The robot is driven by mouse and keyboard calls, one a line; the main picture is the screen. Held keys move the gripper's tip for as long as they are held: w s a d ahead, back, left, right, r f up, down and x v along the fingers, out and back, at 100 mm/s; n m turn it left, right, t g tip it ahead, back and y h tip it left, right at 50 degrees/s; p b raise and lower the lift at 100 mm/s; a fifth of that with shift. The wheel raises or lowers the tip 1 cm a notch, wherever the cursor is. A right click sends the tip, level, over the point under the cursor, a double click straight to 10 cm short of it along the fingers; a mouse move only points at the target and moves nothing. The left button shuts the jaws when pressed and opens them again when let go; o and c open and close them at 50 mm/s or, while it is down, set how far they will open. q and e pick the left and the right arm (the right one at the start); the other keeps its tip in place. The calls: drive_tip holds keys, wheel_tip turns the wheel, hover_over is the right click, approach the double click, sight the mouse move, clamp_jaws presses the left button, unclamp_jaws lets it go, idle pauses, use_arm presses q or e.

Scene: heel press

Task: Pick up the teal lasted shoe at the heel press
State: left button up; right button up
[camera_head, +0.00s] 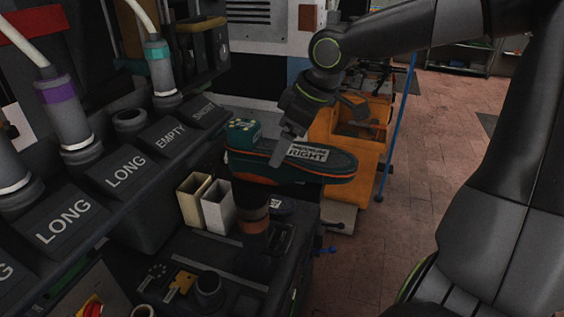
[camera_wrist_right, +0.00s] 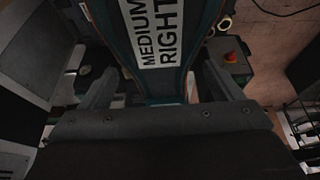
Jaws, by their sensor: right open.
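The teal lasted shoe (camera_head: 330,162) has an orange line along its side and a white label reading "RIGHT". It lies roughly level in the head view, above the press's dark bed, its support partly hidden. In the right wrist view the shoe (camera_wrist_right: 153,35) runs down the middle, its label reading "MEDIUM RIGHT". My right gripper (camera_head: 277,160) is over the shoe, pointing down. In the wrist view its two fingers (camera_wrist_right: 155,85) are open, one on each side of the shoe, with apparent gaps. My left gripper is not in view.
Two pale open boxes (camera_head: 207,203) and a brown-topped cylinder (camera_head: 254,217) stand close below the shoe. A sloped dark rack (camera_head: 125,172) labelled "LONG" and "EMPTY" holds tubes at left. An orange cabinet (camera_head: 348,150) stands behind the shoe. Open brick floor lies right.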

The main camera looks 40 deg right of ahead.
drive_tip(key=shift+x, duration=1.75)
drive_tip(key=shift+c, duration=0.4)
drive_tip(key=c, duration=1.5)
